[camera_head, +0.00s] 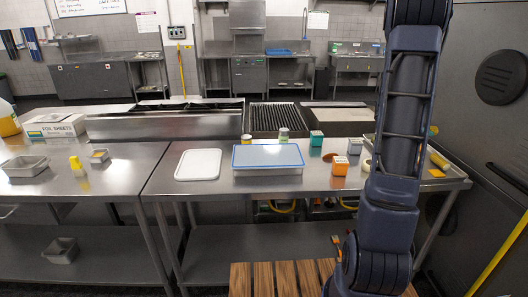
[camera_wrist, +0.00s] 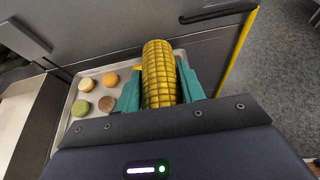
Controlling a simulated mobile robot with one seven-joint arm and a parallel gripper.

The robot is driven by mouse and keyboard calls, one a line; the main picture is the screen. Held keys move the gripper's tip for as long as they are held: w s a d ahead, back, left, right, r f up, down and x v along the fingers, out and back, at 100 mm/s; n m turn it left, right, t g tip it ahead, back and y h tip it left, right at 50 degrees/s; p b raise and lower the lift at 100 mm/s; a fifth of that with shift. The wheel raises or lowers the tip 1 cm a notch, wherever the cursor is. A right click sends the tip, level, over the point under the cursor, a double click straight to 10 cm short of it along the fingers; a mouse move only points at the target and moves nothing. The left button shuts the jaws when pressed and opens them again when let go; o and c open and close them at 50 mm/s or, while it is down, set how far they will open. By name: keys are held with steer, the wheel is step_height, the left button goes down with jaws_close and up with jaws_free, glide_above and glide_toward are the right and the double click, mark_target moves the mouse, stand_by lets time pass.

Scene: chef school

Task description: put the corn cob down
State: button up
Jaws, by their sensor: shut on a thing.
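The yellow corn cob (camera_wrist: 159,72) is between the two teal fingers of my gripper (camera_wrist: 158,90) in the wrist view. The fingers press on its sides, and its long axis points away from the wrist. A shallow metal tray (camera_wrist: 72,128) lies below and to the left of the cob, with several round cookie-like pieces on it, orange, green and brown. The cob covers part of the tray, and I cannot tell how high it is above it. In the head view my arm hides the gripper; a yellow elongated thing, probably the cob (camera_head: 438,159), shows just right of the arm.
The steel counter (camera_head: 225,207) holds a white board (camera_head: 198,164), a blue-topped container (camera_head: 268,158) and small teal and orange boxes (camera_head: 340,166). A dark wall panel (camera_head: 490,120) stands close on the right. The counter's front middle is clear.

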steer(key=w+a+n+t+y, duration=0.1)
steer(key=w+a+n+t, duration=0.15)
steer(key=w+a, duration=0.65)
steer(key=w+a+n+t+y, duration=0.1)
steer(key=w+a+n+t, duration=0.15)
steer(key=w+a, duration=0.65)
steer(key=w+a+n+t, duration=0.2)
steer(key=w+a+t, duration=0.15)
steer(key=a, duration=1.05)
steer(key=w+a+n+t+y, duration=0.1)
steer(key=w+a+n+y, duration=0.1)
steer(key=a, duration=1.1)
steer(key=w+a+n+t+y, duration=0.2)
steer(key=a+n, duration=0.1)
steer(key=a, duration=0.9)
steer(key=n+t+y, duration=0.2)
steer(key=n+y, duration=0.4)
steer(key=y, duration=0.1)
glide_above(200, 163)
step_height(200, 163, down, 19)
steer(key=shift+s, duration=0.1)
steer(key=shift+f, duration=0.1)
